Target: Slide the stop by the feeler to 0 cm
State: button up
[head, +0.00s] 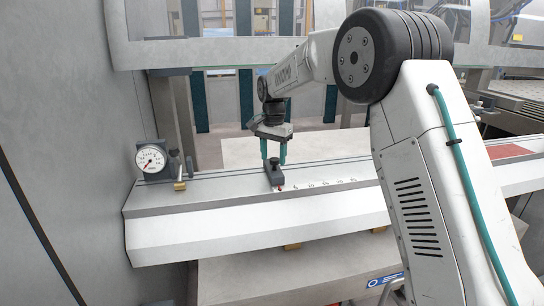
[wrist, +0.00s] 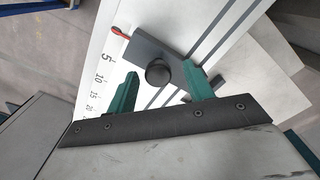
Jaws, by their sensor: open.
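The stop (head: 274,174) is a dark grey block with a black knob, on the rail of the white beam. The wrist view shows the stop (wrist: 146,50), its knob (wrist: 158,72) and its red pointer (wrist: 119,32). The pointer lies beyond the 5 mark, on the side away from 10; I cannot read a 0. My gripper (head: 274,153) points down over the stop, its teal fingers open. In the wrist view my gripper (wrist: 161,88) has one finger on each side of the knob, with gaps. The feeler's dial (head: 151,160) stands at the beam's left end.
A small brass piece (head: 180,186) sits beside the dial. The printed scale (head: 325,183) runs along the beam to the right of the stop. The rail between the stop and the brass piece looks clear. A grey wall (head: 65,120) closes off the left.

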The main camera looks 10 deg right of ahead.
aim_at(273, 159)
notch_tip(273, 159, up, 7)
jog(key=shift+a+r, duration=0.1)
jog(key=shift+r, duration=0.1)
dwell(0.4)
jog(key=shift+f+n, duration=0.15)
jog(key=shift+n, duration=0.35)
jog(key=s+f, duration=0.1)
jog(key=s+f+n, duration=0.2)
jog(key=shift+s+d+f+g, duration=0.1)
jog(key=shift+s+d+g, duration=0.2)
jog(key=shift+s+g, duration=0.1)
jog(key=s+d+n, duration=0.2)
jog(key=s, duration=1.3)
jog(key=s+d+r+n+t, duration=0.1)
jog(key=s+d+n, duration=0.1)
jog(key=s, duration=1.3)
jog(key=s+d+r+n+t, duration=0.1)
jog(key=s+d, duration=0.3)
jog(key=s, duration=1.1)
jog(key=shift+s+n, duration=0.2)
jog(key=shift+n, duration=0.3)
jog(key=shift+r, duration=0.1)
